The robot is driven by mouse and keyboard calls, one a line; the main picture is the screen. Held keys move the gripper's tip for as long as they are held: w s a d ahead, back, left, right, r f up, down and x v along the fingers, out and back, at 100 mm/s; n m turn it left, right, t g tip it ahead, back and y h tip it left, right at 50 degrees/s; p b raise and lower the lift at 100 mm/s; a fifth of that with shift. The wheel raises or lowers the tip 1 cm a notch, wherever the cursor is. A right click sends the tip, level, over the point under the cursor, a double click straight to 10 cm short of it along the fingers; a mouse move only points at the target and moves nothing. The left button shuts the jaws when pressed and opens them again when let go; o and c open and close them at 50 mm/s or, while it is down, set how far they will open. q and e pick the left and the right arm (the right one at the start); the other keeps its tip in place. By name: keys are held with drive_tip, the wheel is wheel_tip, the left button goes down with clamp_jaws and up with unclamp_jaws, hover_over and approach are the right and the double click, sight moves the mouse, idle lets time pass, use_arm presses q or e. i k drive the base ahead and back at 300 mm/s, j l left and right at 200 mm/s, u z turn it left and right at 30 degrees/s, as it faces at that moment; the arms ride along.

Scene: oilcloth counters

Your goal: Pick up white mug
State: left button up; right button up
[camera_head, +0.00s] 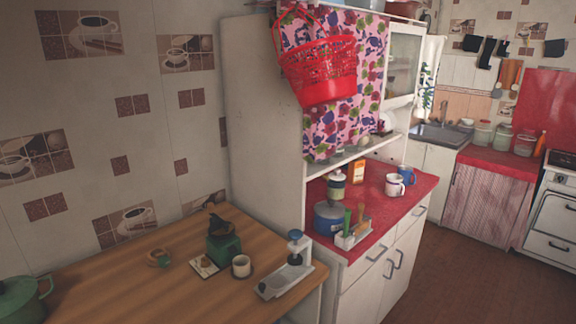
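A white mug (394,185) stands upright on the red counter (378,228) of the white cabinet, near its right part. A blue mug (407,174) stands just behind it to the right. A small pale cup (241,266) stands on a dark round base on the wooden table (150,285). Neither of my grippers shows in this view, so I cannot see whether they are open or shut.
A blue pot (328,217), a utensil holder (352,236) and a bottle (358,171) share the red counter. A red basket (318,68) hangs above. A green grinder (222,240) and a green pot (22,300) stand on the table. Brown floor right of the cabinet is clear.

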sight(394, 185)
drive_tip(key=i+l+u, duration=0.25)
drive_tip(key=l+u, duration=0.25)
drive_tip(key=i+l+u, duration=0.3)
drive_tip(key=l, duration=0.15)
drive_tip(key=l+u, duration=0.3)
drive_tip(key=l, duration=0.75)
drive_tip(key=i+l, duration=0.15)
drive_tip(key=l, duration=0.6)
drive_tip(key=i+l+u, duration=0.15)
drive_tip(key=l, duration=1.3)
drive_tip(key=i+u, duration=0.05)
